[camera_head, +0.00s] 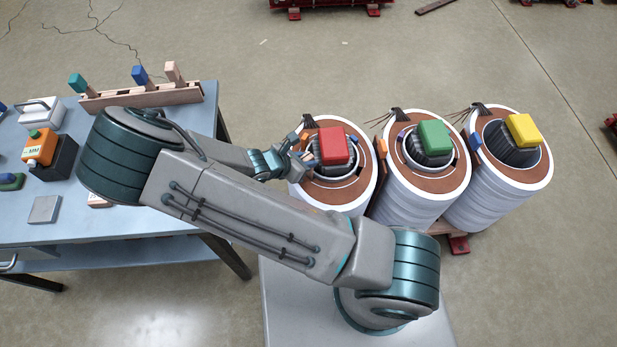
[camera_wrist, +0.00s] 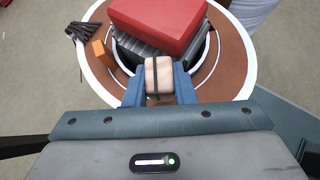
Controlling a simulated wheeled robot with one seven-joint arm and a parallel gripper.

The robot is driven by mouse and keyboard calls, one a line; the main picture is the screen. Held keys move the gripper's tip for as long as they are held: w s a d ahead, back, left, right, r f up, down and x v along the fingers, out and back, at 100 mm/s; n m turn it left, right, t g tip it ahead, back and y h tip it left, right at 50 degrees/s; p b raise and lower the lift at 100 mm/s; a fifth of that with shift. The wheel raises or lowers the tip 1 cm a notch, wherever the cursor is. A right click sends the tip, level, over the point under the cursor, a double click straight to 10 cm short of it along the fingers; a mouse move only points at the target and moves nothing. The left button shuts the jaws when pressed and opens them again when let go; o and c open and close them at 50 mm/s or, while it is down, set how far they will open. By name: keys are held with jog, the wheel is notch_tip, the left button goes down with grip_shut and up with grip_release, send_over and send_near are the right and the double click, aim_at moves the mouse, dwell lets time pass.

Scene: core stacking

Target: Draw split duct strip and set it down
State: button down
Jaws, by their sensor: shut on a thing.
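My gripper (camera_head: 296,153) is at the left side of the leftmost coil (camera_head: 352,196), low over its brown top. In the wrist view its blue fingers (camera_wrist: 158,92) are shut on a pale pinkish piece (camera_wrist: 158,72) with a dark band around it. This looks like the end of the split duct strip. It stands at the inner opening of the coil, just in front of the grey ribbed core. Its lower part is hidden, so I cannot tell how far it sits in the coil. A red block (camera_head: 332,145) tops the core; it fills the upper wrist view (camera_wrist: 160,25).
Two more coils stand to the right, one with a green block (camera_head: 433,135), one with a yellow block (camera_head: 522,130). An orange piece (camera_wrist: 103,54) sits at the coil rim. A blue-grey table (camera_head: 110,222) at left holds a handle rack (camera_head: 140,97) and tools; its front is partly bare.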

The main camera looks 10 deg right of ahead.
jog(key=shift+d+r+p, duration=0.1)
jog(key=shift+r+p, duration=2.45)
jog(key=shift+r, duration=1)
jog(key=shift+w, duration=0.1)
